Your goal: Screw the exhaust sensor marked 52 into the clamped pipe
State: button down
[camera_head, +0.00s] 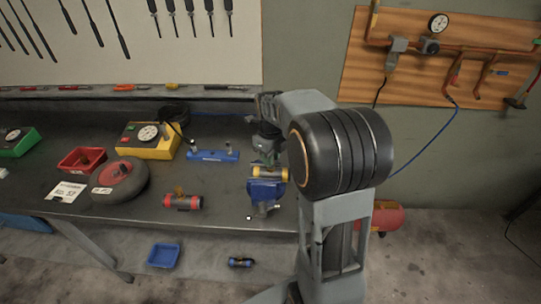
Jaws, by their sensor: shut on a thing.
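The clamped pipe (262,172), with a yellow-orange band at its right end, lies in a blue vise (264,193) near the right end of the bench. My gripper (267,157) is directly above the pipe, pointing down, partly hidden by my arm. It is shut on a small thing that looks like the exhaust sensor. The marking on it is too small to read, and I cannot tell whether it touches the pipe. A blue rack (212,156) to the left holds small upright pieces with marks I cannot read.
On the bench (130,215) are a red-ended pipe (183,202), a yellow gauge box (149,142), a dark red round device (121,182), a white card (66,191) and a red tray (82,160). A blue tray (164,255) lies below. Bare bench surrounds the red-ended pipe.

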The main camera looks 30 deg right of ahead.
jog(key=shift+s, duration=0.15)
jog(key=c, duration=1.2)
grip_release()
jog(key=shift+s, duration=0.2)
jog(key=o, duration=0.3)
jog(key=shift+w, duration=0.15)
jog(key=shift+r, duration=0.1)
notch_tip(320, 180, up, 14)
jog(key=shift+b, duration=0.4)
jog(key=shift+c, duration=0.2)
